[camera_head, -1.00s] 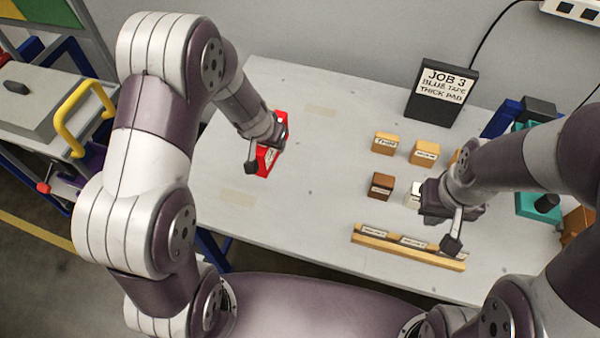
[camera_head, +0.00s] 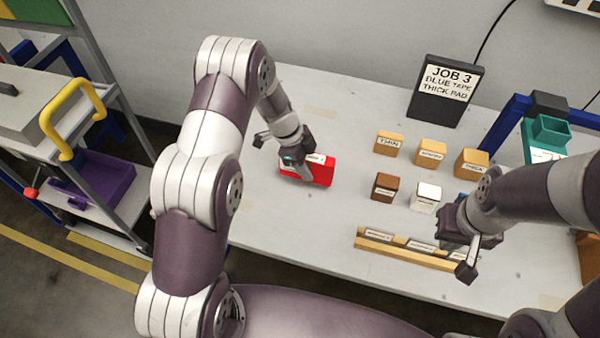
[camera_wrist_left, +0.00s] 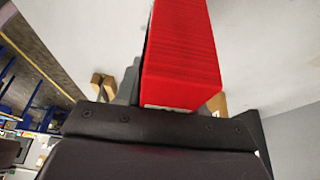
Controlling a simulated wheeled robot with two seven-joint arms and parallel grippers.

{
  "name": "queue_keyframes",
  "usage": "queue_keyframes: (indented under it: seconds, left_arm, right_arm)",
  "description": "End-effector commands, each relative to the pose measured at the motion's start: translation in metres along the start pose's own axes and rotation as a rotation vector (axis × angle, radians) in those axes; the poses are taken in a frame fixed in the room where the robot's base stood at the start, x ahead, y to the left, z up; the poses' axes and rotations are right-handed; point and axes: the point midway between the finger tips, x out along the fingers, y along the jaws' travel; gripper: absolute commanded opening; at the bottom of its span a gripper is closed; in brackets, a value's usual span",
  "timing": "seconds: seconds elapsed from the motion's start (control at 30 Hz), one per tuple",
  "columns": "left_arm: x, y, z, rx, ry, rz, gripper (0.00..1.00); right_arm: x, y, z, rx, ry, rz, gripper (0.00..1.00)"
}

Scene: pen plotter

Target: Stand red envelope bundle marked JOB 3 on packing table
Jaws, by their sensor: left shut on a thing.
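The red envelope bundle (camera_head: 321,174) is a red block with a small white label on its upper side; the label is too small to read surely. My left gripper (camera_head: 297,160) is shut on its left part, over the left-centre of the pale grey table (camera_head: 270,210). The bundle's long side runs left to right; I cannot tell whether it touches the table. In the left wrist view the red bundle (camera_wrist_left: 180,55) sticks out beyond the gripper, its striped edges showing. My right gripper (camera_head: 468,250) is beside the wooden rack at right, its jaws partly hidden.
A black JOB 3 sign (camera_head: 445,90) reading BLUE TAPE, THICK PAD stands at the back. Several tan, brown and white labelled blocks (camera_head: 430,152) stand right of the bundle. A wooden rack (camera_head: 400,253) lies in front. A cart with a purple tray (camera_head: 105,178) stands left.

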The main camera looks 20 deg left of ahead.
Motion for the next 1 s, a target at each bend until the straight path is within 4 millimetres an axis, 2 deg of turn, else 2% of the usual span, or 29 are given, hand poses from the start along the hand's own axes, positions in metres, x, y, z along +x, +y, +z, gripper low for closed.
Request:
queue_keyframes:
  seconds: [0.13, 0.33, 0.77, 0.8, 0.83, 0.87, 1.0]
  left_arm:
    - [0.007, 0.007, 0.013, -0.001, 0.000, 0.001, 0.04]
    - [0.037, 0.007, 0.026, 0.000, 0.000, 0.001, 0.04]
    - [0.045, 0.006, 0.029, 0.001, 0.000, -0.001, 0.04]
    - [0.043, 0.006, 0.028, 0.001, 0.000, -0.001, 0.51]
    - [0.043, 0.006, 0.028, 0.001, 0.000, -0.001, 0.61]
    - [0.043, 0.006, 0.028, 0.001, 0.000, -0.001, 0.64]
    - [0.043, 0.006, 0.028, 0.001, 0.000, -0.001, 0.64]
  right_arm:
    - [-0.006, 0.000, -0.001, 0.000, -0.001, 0.000, 0.00]
    - [-0.015, 0.000, -0.002, 0.000, 0.000, 0.000, 0.00]
    - [-0.006, 0.000, -0.001, 0.000, -0.001, 0.000, 0.00]
    - [-0.009, 0.000, -0.001, 0.000, -0.001, 0.000, 0.00]
    - [-0.009, 0.000, -0.001, 0.000, -0.001, 0.000, 0.00]
    - [-0.009, 0.000, -0.001, 0.000, -0.001, 0.000, 0.00]
    - [-0.009, 0.000, -0.001, 0.000, -0.001, 0.000, 0.00]
